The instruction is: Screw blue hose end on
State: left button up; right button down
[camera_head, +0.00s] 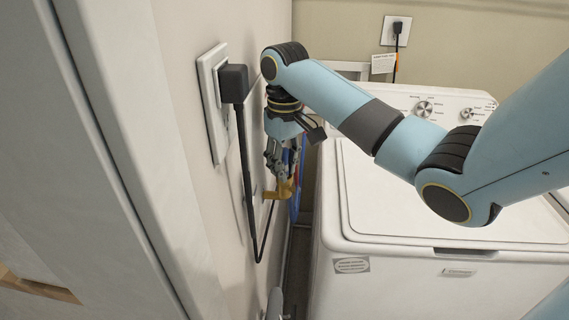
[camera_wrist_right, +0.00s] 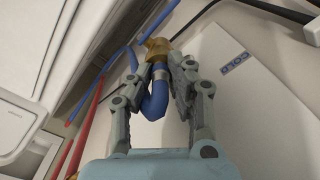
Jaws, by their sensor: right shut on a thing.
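My right gripper (camera_head: 282,172) reaches down beside the wall, next to a brass tap (camera_head: 284,190). In the right wrist view, its fingers (camera_wrist_right: 160,72) are closed around the upper end of a blue hose (camera_wrist_right: 153,103), right below the brass fitting (camera_wrist_right: 156,49). The hose end meets the brass fitting there; whether the threads are engaged cannot be seen. The hose bends in a U below the fingers. In the head view, only a strip of blue (camera_head: 301,165) shows behind the gripper. My left gripper is not in view.
A white washer (camera_head: 440,200) stands to the right. A wall outlet (camera_head: 213,105) with a black plug and hanging cord (camera_head: 250,190) is close on the left. A panel marked COLD (camera_wrist_right: 238,64) and a red hose (camera_wrist_right: 88,125) show in the wrist view. The gap between wall and washer is narrow.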

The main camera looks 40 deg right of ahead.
jog(key=shift+m, duration=0.6)
jog(key=m, duration=1.2)
jog(key=shift+m, duration=0.4)
jog(key=c, duration=1.2)
grip_release()
jog(key=shift+o, duration=0.2)
